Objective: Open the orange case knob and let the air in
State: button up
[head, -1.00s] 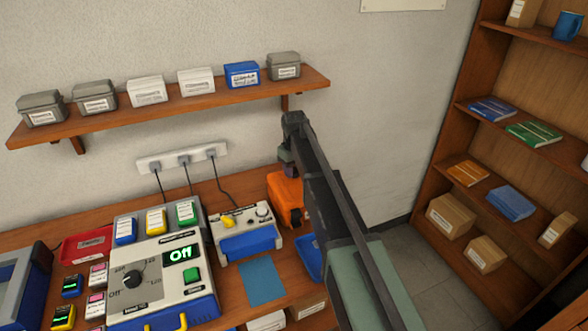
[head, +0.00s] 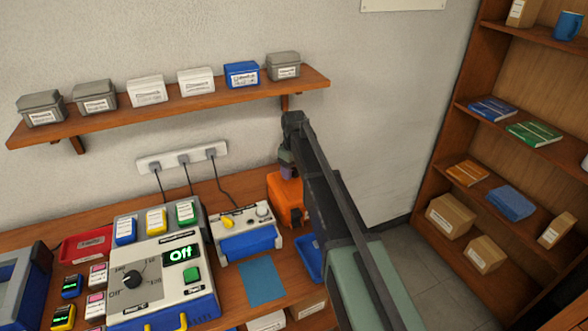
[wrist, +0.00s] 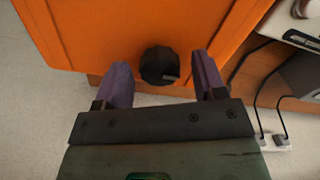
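The orange case (head: 285,201) stands at the right end of the bench in the head view, partly hidden behind my arm. In the wrist view the orange case (wrist: 150,28) fills the top, and its black round knob (wrist: 160,66) shows at its lower edge. My gripper (wrist: 160,77) is open, with one purple finger on each side of the knob. There is a visible gap between each finger and the knob. In the head view my gripper (head: 287,168) is above the orange case, its fingertips mostly hidden.
Left of the case is a white and blue device (head: 248,243) with a yellow knob. A blue tray (head: 310,258) and a blue mat (head: 262,280) lie in front. A power strip (head: 183,160) with cables is on the wall. A wall shelf (head: 215,100) holds several boxes.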

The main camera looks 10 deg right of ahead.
aim_at(294, 170)
notch_tip(294, 170, up, 11)
jog(key=p, duration=1)
jog(key=shift+p, duration=0.4)
jog(key=shift+f, duration=0.1)
jog(key=s+f+m+b, duration=0.2)
jog(key=s+m, duration=0.1)
jog(key=s, duration=1.2)
jog(key=s+f+m+b, duration=0.2)
jog(key=s+m, duration=0.1)
jog(key=s, duration=1.3)
jog(key=shift+s+f+m+b, duration=0.25)
jog(key=shift+f+m+b, duration=0.05)
jog(key=shift+m, duration=0.1)
